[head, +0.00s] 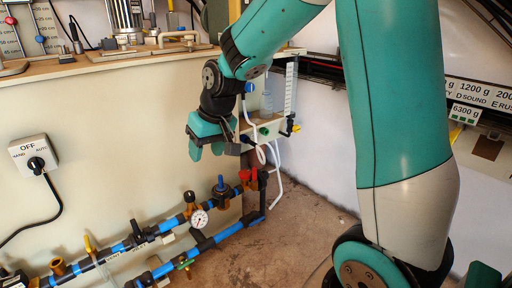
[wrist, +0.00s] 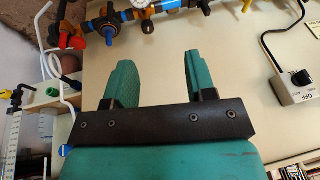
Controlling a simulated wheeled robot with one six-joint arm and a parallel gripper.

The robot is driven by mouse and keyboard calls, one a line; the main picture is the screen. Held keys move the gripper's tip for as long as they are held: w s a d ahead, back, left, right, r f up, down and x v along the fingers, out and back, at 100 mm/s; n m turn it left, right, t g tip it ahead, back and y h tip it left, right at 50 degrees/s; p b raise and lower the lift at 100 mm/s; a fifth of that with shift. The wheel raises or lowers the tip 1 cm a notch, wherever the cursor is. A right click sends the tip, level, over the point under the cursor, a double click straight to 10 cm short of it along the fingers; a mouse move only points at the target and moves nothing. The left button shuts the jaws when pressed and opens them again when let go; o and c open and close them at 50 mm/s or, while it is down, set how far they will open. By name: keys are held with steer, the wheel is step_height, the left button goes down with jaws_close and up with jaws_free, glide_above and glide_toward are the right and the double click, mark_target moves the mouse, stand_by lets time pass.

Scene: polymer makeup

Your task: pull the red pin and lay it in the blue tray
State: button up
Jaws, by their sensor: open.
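My gripper (head: 207,148) is open and empty in the head view, in front of the cream panel and above the pipework. In the wrist view my gripper (wrist: 158,66) shows two green fingers wide apart, with only the panel between them. I cannot make out a separate red pin for certain. Red parts (head: 248,175) sit on the upper pipe's right end, below and right of my gripper; a red part also shows in the wrist view (wrist: 72,42), at the upper left. No blue tray can be made out in either view.
Two blue-and-black pipes with a round gauge (head: 199,219) run along the panel's foot. An OFF switch box (head: 33,152) with a black cable is on the panel at left. Instruments crowd the bench top (head: 120,55). White hoses (head: 274,165) hang right of my gripper.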

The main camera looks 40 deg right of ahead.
steer(key=w+d+f+m+h, duration=0.1)
steer(key=w+d+f+m, duration=0.15)
steer(key=d, duration=0.35)
steer(key=w+d+f+m+h, duration=0.1)
steer(key=w+d+f, duration=0.25)
steer(key=d, duration=0.35)
steer(key=m+h+b, duration=0.1)
steer(key=m+h, duration=0.1)
glide_toward(255, 169)
steer(key=shift+t, duration=0.3)
steer(key=b+x, duration=0.2)
steer(key=x, duration=0.2)
steer(key=b+x, duration=0.3)
steer(key=x, duration=0.1)
steer(key=b+x, duration=0.2)
steer(key=x, duration=0.2)
steer(key=shift+s+f+b, duration=0.1)
steer(key=shift+s+b, duration=0.2)
steer(key=shift+b, duration=0.1)
jaws_close()
